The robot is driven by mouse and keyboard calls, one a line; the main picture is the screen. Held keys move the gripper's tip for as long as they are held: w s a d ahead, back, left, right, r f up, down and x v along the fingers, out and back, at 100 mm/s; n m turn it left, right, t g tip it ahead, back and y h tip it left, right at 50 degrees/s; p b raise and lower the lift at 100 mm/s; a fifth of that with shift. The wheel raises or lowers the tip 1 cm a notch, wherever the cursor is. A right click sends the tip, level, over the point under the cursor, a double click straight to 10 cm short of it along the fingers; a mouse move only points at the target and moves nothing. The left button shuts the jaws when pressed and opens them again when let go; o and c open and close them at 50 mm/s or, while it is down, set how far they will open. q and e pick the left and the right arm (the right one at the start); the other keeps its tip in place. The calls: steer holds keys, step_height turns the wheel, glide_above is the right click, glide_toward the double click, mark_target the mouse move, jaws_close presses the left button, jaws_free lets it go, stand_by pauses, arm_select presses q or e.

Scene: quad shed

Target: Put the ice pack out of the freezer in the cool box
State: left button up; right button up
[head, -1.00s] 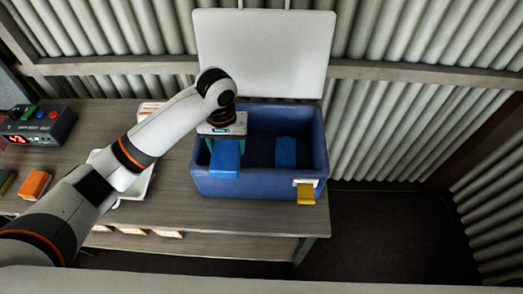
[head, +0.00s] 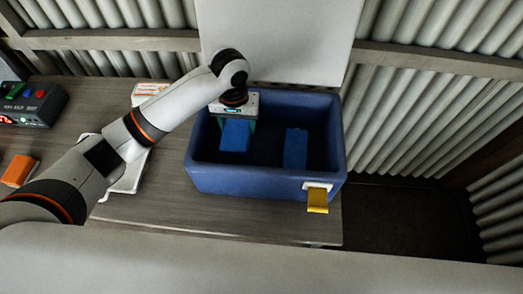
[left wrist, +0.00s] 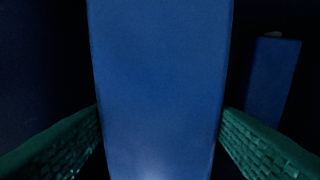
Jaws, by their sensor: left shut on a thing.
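The cool box (head: 240,182) is a dark blue open box on the bench, with its white lid (head: 278,40) raised behind it. My left gripper (head: 237,122) is inside its left half, shut on a blue ice pack (head: 235,136). In the left wrist view the held ice pack (left wrist: 160,80) fills the middle between the green finger pads. A second blue block (head: 296,148) stands in the right half of the box, apart from the held one; it also shows in the left wrist view (left wrist: 272,80). I cannot tell whether the held pack touches the floor. My right gripper is not in view.
A yellow latch (head: 317,199) hangs at the box's front right. A white tray (head: 128,178) lies left of the box, partly behind my arm. An orange block (head: 19,170) and a dark device with coloured buttons (head: 35,104) are further left.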

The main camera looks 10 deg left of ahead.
arm_select(q)
step_height(320, 180, down, 9)
steer(key=shift+f+p, duration=0.2)
steer(key=shift+p, duration=0.15)
steer(key=o, duration=1.4)
steer(key=shift+f, duration=0.2)
steer(key=shift+r, duration=0.1)
step_height(320, 180, up, 12)
steer(key=shift+r, duration=0.1)
